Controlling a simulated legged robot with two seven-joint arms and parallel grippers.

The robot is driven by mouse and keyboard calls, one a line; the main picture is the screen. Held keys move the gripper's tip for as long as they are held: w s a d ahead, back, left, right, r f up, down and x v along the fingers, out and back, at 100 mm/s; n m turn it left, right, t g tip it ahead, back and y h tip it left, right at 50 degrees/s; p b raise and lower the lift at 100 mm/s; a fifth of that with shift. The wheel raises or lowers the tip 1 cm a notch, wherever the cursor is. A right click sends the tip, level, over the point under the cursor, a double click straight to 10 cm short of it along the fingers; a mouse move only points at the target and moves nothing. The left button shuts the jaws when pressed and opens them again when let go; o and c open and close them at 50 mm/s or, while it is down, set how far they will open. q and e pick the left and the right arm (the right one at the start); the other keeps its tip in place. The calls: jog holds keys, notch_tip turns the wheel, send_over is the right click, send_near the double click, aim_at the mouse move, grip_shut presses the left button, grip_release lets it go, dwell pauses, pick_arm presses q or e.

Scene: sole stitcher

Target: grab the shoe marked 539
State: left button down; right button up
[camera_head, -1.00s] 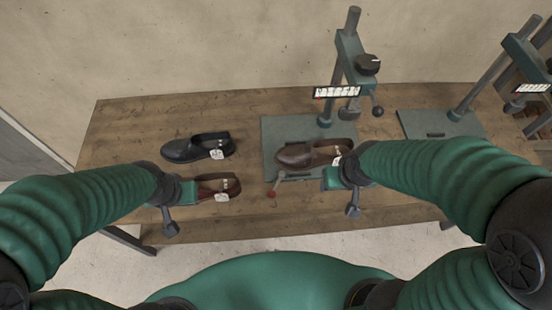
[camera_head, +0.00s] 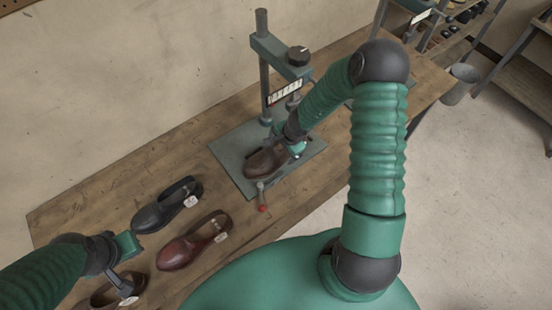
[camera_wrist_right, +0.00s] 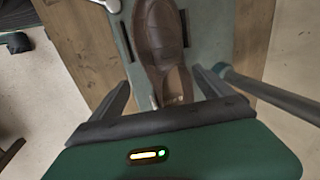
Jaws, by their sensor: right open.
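A dark brown shoe (camera_head: 262,163) lies on the stitcher's base plate, its heel by my right gripper (camera_head: 298,146). In the right wrist view the open fingers of the right gripper (camera_wrist_right: 163,88) stand either side of the heel end of this brown shoe (camera_wrist_right: 160,45), with gaps visible. A black shoe (camera_head: 165,207) and a red-brown shoe (camera_head: 190,243) lie on the table, each with a white tag. Another brown shoe (camera_head: 103,293) is partly hidden under my left gripper (camera_head: 127,262), whose fingers are not clear. I cannot read the tag numbers.
The stitcher's post and head (camera_head: 275,62), with a label strip, rise behind the plate (camera_head: 232,152). A red-knobbed lever (camera_head: 263,207) sticks out at the plate's front. The wooden table (camera_head: 95,192) is bare at the far left. A bucket (camera_head: 460,84) and shelves stand at the right.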

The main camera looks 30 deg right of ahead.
aim_at(281, 152)
jog(key=w+f, duration=0.1)
jog(key=f, duration=0.1)
jog(key=w+f+b, duration=0.1)
jog(key=f, duration=0.1)
jog(key=shift+w+a, duration=0.1)
jog(key=shift+w, duration=0.2)
jog(key=f+b, duration=0.1)
jog(key=f, duration=0.1)
jog(key=d+f+b, duration=0.1)
jog(key=shift+f+b, duration=0.3)
jog(key=shift+f, duration=0.05)
jog(key=shift+w+d+f, duration=0.1)
jog(key=shift+w+a, duration=0.15)
jog(key=shift+a, duration=0.2)
jog(key=shift+c, duration=0.4)
jog(key=shift+w+a, duration=0.1)
jog(key=shift+a, duration=0.1)
jog(key=c, duration=0.5)
jog(key=shift+d, duration=0.1)
jog(key=c, duration=0.5)
jog(key=shift+d, duration=0.3)
jog(key=c, duration=0.5)
pick_arm(q)
jog(key=x, duration=0.4)
jog(key=shift+w+d+f, duration=0.15)
jog(key=shift+d+f, duration=0.15)
jog(key=shift+f, duration=0.05)
pick_arm(e)
jog(key=shift+a, duration=0.1)
